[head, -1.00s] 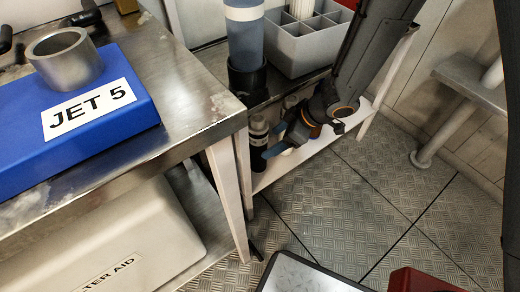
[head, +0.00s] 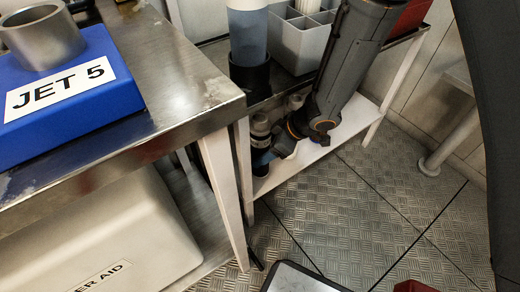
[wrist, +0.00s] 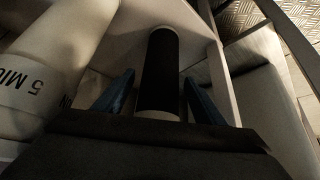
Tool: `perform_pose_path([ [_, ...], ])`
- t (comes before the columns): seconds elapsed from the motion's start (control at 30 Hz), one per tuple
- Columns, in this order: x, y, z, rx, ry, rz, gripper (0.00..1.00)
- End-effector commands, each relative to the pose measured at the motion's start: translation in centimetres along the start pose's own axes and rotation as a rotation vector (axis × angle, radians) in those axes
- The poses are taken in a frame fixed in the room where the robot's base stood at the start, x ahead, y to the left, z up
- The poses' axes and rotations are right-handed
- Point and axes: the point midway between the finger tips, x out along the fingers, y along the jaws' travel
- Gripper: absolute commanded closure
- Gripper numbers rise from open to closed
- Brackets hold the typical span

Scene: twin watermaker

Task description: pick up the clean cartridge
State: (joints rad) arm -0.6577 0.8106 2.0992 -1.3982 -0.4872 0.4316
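On the low white shelf, a dark cylinder with pale ends (head: 259,142) stands at the left. It also shows in the wrist view (wrist: 160,75), lying between my blue fingers. A large off-white cylinder labelled "5 MIC…" (wrist: 62,48) is at the left in the wrist view, outside the left finger; its label is cut off. I cannot tell for certain which is the clean cartridge. My gripper (wrist: 158,82) is open, with a finger on each side of the dark cylinder and gaps visible. In the head view my gripper (head: 268,156) reaches low over the shelf, partly hiding what is behind.
A steel table (head: 165,100) with a blue "JET 5" block (head: 90,125) stands close at left; its leg (head: 222,175) is near my gripper. Above the low shelf (head: 300,160) are a blue-grey canister (head: 248,40) and a grey divided bin (head: 300,45). Open floor (head: 370,200) lies right.

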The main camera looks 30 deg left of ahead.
Motion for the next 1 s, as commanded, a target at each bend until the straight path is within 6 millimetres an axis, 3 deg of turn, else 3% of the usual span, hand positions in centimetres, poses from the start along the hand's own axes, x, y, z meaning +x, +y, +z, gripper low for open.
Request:
perform_pose_path([
  [0.03,0.0,0.0,0.0,0.000,0.000,0.000,0.46],
  [0.27,0.0,0.0,0.0,0.000,0.000,0.000,0.85],
  [0.67,-0.5,0.0,-0.3,0.000,0.001,0.001,0.85],
  [1.0,-3.4,0.0,-2.3,-0.001,0.002,0.001,0.85],
])
